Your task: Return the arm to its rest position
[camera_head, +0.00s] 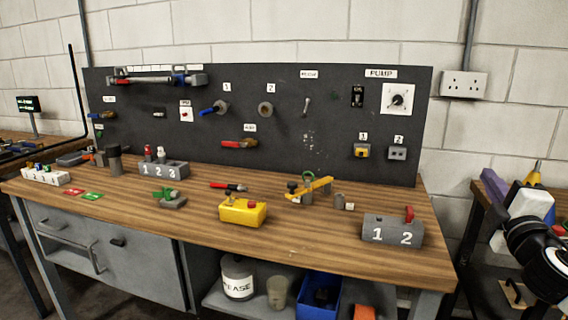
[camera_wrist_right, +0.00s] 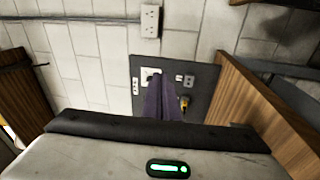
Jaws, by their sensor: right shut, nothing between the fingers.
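My right arm (camera_head: 534,240) comes in at the right edge of the head view, white and black. My right gripper (camera_head: 490,180) has purple fingers and is raised off the right end of the wooden workbench (camera_head: 300,234), apart from it. In the right wrist view the gripper (camera_wrist_right: 156,84) is shut with nothing between its fingers, in front of the dark panel. My left gripper is not in view.
The dark tool panel (camera_head: 330,135) stands behind the bench. A grey box marked 1 2 (camera_head: 392,232) sits at the bench's right end, and a yellow box (camera_head: 242,212) mid-bench. A second wooden table (camera_head: 478,210) is at the right, near my arm. A wall socket (camera_head: 463,84) is above.

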